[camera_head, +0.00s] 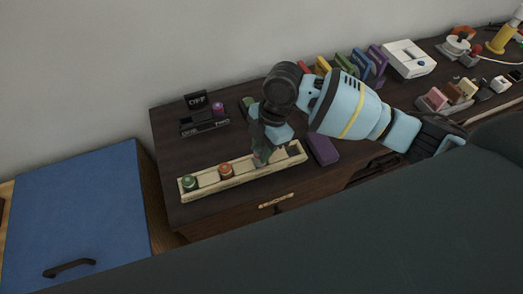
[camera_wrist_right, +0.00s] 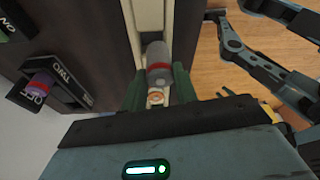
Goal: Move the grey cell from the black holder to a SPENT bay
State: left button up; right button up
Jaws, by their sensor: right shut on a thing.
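My right gripper (camera_head: 262,158) is over the right part of the cream tray (camera_head: 246,175). In the right wrist view its green fingers (camera_wrist_right: 157,92) are shut on the grey cell (camera_wrist_right: 158,75), which has a red band and a copper-coloured end. The cell lines up with the tray's channel (camera_wrist_right: 150,22); I cannot tell whether it touches the bottom. The black holder (camera_head: 204,127) stands behind the tray with a purple cell (camera_head: 218,108) in it; it also shows in the wrist view (camera_wrist_right: 72,80).
The tray holds a green cell (camera_head: 189,183) and an orange-red cell (camera_head: 226,170). A purple block (camera_head: 322,149) lies right of the tray. Coloured upright items (camera_head: 361,62) and a white box (camera_head: 409,58) stand farther right. A blue cabinet (camera_head: 75,215) is at left.

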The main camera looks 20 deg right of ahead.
jog(key=shift+w+d, duration=0.15)
jog(key=shift+w, duration=0.25)
jog(key=shift+w+f, duration=0.1)
jog(key=shift+f, duration=1.65)
jog(key=shift+f, duration=0.15)
jog(key=o, duration=1.1)
jog(key=shift+c, duration=0.2)
jog(key=v, duration=1.2)
jog(key=shift+p, duration=0.35)
